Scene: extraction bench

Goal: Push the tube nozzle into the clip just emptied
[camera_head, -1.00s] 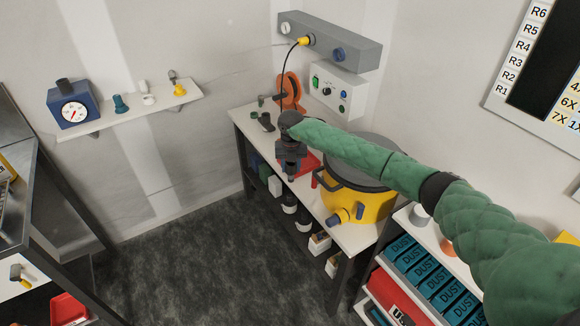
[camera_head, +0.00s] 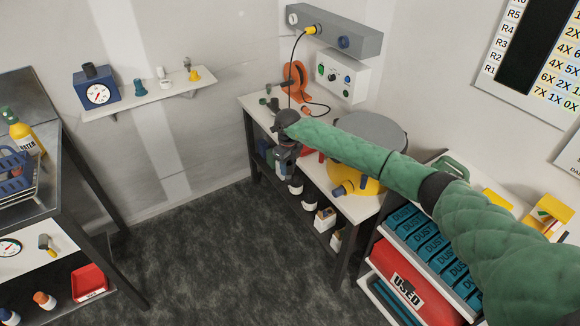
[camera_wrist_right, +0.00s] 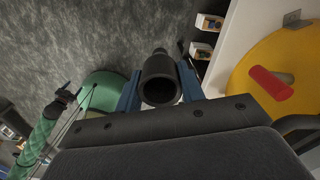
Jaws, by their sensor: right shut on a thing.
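My right gripper (camera_head: 283,166) is in front of the left part of the white-topped bench, seen from behind its dark wrist. In the right wrist view its blue fingers (camera_wrist_right: 160,92) are shut on a black, hollow round piece (camera_wrist_right: 159,80), apparently the tube nozzle. Its open mouth faces the camera. I cannot make out the emptied clip in either view; the wrist and arm cover part of the bench. A green-sleeved arm with a dark gripper, apparently my left gripper (camera_wrist_right: 65,95), shows small in the wrist view; its jaws are too small to read.
The yellow drum (camera_head: 365,186) with a grey lid stands on the bench (camera_head: 256,104), right of my wrist. An orange reel (camera_head: 295,78) and a control box (camera_head: 342,75) are behind. The floor (camera_head: 210,240) is clear.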

